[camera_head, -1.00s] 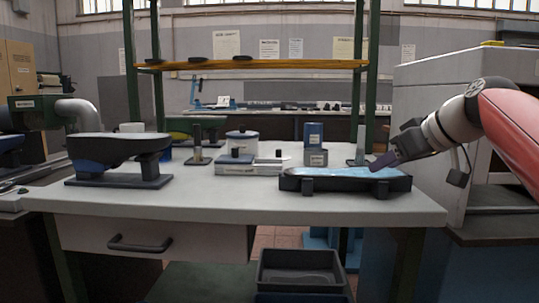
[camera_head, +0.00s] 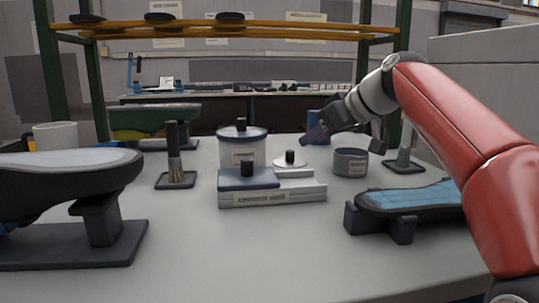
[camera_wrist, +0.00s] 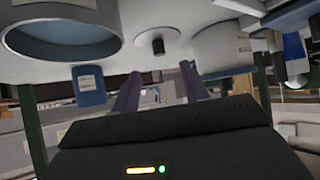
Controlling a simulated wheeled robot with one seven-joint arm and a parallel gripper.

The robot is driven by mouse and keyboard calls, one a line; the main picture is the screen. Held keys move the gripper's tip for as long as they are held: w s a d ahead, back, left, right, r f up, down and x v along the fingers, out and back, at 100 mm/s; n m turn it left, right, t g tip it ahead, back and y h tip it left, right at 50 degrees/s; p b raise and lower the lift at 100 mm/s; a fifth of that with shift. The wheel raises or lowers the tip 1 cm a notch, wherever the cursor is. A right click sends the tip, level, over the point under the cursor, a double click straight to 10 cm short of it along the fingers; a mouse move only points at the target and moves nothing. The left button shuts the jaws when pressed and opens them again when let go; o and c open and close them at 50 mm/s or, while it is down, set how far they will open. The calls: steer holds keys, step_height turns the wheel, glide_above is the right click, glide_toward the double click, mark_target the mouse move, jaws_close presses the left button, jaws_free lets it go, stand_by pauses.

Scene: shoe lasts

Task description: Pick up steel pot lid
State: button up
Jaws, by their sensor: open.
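A pale steel disc lid with a black knob (camera_head: 290,161) lies on the bench between the white pot and the grey cup. In the wrist view, which is upside down, the lid (camera_wrist: 158,44) shows beyond and between the fingers. My gripper (camera_head: 311,139) is up and to the right of the lid, apart from it, and tilted down to the left. In the wrist view its two fingers (camera_wrist: 159,72) are spread with nothing between them.
A white pot with a blue-rimmed lid (camera_head: 241,150) stands left of the steel lid. A grey cup (camera_head: 350,162) stands to the right, with a blue container (camera_head: 319,128) behind. A boxed block (camera_head: 272,194) lies in front. A blue-topped shoe form (camera_head: 410,199) lies front right.

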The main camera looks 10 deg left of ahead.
mark_target(290, 151)
steer(key=x, duration=0.8)
steer(key=shift+w+a+r, duration=0.1)
steer(key=shift+w+a, duration=0.05)
steer(key=shift+w, duration=0.15)
jaws_close()
steer(key=shift+r, duration=0.15)
